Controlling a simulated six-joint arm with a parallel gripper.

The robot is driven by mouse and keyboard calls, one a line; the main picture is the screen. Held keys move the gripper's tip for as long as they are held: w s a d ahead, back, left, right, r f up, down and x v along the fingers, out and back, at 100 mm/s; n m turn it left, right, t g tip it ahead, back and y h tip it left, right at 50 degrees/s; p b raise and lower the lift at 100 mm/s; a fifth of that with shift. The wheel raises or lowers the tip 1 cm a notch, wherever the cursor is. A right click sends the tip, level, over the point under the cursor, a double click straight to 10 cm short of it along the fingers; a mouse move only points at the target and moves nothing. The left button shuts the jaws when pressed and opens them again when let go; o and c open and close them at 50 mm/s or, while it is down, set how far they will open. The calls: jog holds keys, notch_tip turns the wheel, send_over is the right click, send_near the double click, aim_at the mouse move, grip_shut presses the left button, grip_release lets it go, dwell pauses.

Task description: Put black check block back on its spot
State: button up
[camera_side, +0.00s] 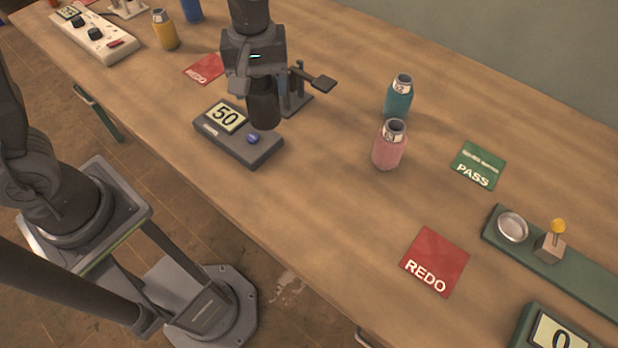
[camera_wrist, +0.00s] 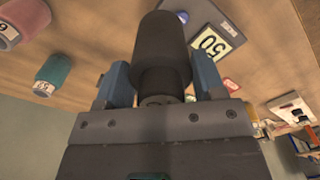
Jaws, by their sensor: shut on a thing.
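The black check block (camera_side: 263,108) is a dark cylinder held upright in my gripper (camera_side: 258,82), just behind the grey gauge box. The wrist view shows the block (camera_wrist: 163,48) between the two blue fingers of my gripper (camera_wrist: 162,76), which are shut on it. Whether its lower end touches anything is unclear. The grey gauge box (camera_side: 231,142) has a display reading 50 and a blue button; it also shows in the wrist view (camera_wrist: 188,14). I cannot make out a marked spot for the block.
A dark clamp stand (camera_side: 294,101) with a lever is close to my gripper's right. Teal (camera_side: 398,97) and pink (camera_side: 389,146) bottles stand farther right. Flat cards lie nearby: red REDO (camera_side: 204,69), green PASS (camera_side: 478,165) and another red REDO (camera_side: 435,262). The table's middle front is clear.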

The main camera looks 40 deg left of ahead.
jog(key=shift+s+d+f, duration=0.15)
jog(key=shift+d+f, duration=1.7)
jog(key=shift+d, duration=0.05)
jog(key=shift+s+d+f, duration=0.15)
jog(key=shift+d+f, duration=1.65)
jog(key=shift+d, duration=0.1)
jog(key=shift+s+d+f, duration=0.15)
jog(key=shift+d+f, duration=1.7)
jog(key=shift+d, duration=0.05)
jog(key=shift+f, duration=0.15)
jog(key=o, duration=1.2)
